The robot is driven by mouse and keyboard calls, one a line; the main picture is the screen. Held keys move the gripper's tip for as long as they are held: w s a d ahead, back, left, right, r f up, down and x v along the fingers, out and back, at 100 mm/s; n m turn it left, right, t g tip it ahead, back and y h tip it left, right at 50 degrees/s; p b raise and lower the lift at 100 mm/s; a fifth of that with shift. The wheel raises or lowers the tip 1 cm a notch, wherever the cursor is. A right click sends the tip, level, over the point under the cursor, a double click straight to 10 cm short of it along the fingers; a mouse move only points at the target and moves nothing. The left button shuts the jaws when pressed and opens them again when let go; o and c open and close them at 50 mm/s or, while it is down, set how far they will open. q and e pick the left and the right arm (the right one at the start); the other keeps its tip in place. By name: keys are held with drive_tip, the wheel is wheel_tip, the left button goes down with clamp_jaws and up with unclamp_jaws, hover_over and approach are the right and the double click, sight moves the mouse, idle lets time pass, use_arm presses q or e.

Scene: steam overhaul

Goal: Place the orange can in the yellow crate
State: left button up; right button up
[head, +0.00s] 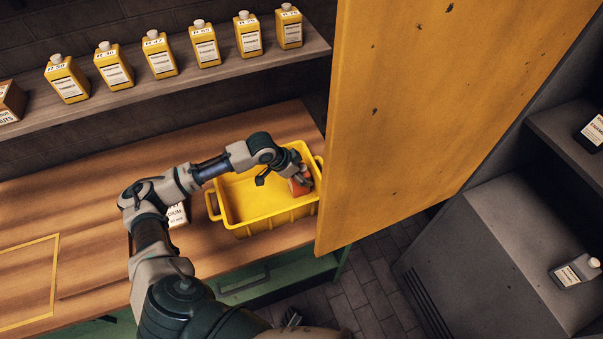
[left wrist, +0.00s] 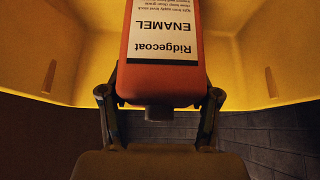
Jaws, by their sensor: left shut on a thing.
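The orange can (head: 300,184) has a white label reading "Ridgecoat ENAMEL", upside down in the left wrist view (left wrist: 165,45). My left gripper (left wrist: 160,97) is shut on it, one finger on each side. In the head view the gripper (head: 283,178) and can are at the right end of the yellow crate (head: 262,218), within its rim as seen from above. The crate's yellow walls (left wrist: 265,70) show behind the can in the left wrist view. I cannot tell whether the can touches the crate's floor. The rest of the crate looks empty.
The crate stands on a wooden bench (head: 85,220) near a large yellow panel (head: 430,100) on its right. A white-labelled item (head: 177,214) is partly hidden behind my left arm. Several yellow bottles (head: 160,55) line the shelf behind. A grey bottle (head: 575,271) is far right.

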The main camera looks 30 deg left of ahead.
use_arm(q)
drive_tip(key=o, duration=1.3)
drive_tip(key=shift+o, duration=1.2)
drive_tip(key=shift+a, duration=0.5)
drive_tip(key=v, duration=0.4)
drive_tip(key=shift+r, duration=0.15)
drive_tip(key=p+v, duration=0.1)
drive_tip(key=v, duration=0.6)
drive_tip(key=shift+s+r, duration=0.2)
drive_tip(key=shift+s, duration=0.05)
use_arm(e)
drive_tip(key=shift+s+d+f, duration=0.2)
drive_tip(key=shift+s+f, duration=0.05)
drive_tip(key=shift+s, duration=0.3)
drive_tip(key=shift+s+d+f, duration=0.2)
drive_tip(key=shift+s+f, duration=0.05)
drive_tip(key=shift+s, duration=0.25)
drive_tip(key=shift+s, duration=0.1)
